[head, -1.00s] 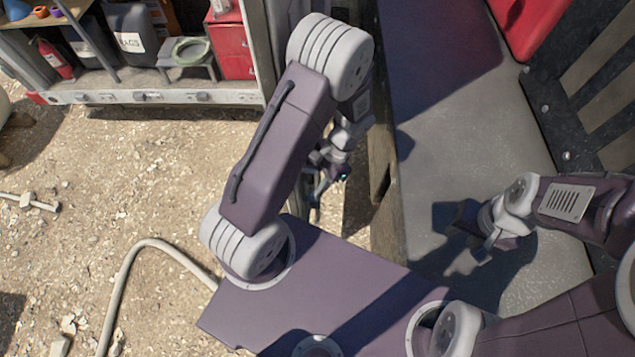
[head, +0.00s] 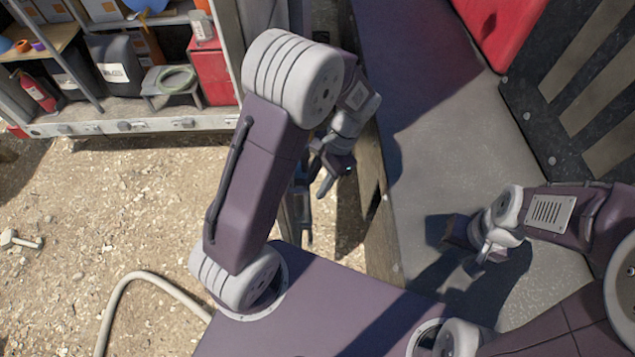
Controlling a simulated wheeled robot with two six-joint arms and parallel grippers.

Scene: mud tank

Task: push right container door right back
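A container (head: 130,122) with open shelves stands at the upper left. A grey upright panel (head: 262,14) at its right side may be the right door; my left arm hides most of it, so I cannot tell how far it stands open. My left gripper (head: 331,178) points down behind my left arm, near the lower part of that panel. I cannot tell whether it touches anything, or whether its fingers are apart. My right gripper (head: 467,243) hangs over a grey flat surface (head: 440,140) on the right, its fingers unclear.
A wooden beam (head: 378,215) edges the grey surface. A dark slatted rail (head: 560,90) and a red object (head: 500,25) border it. A pale hose (head: 130,288) lies on the gravel at the lower left. The gravel before the shelves is mostly clear.

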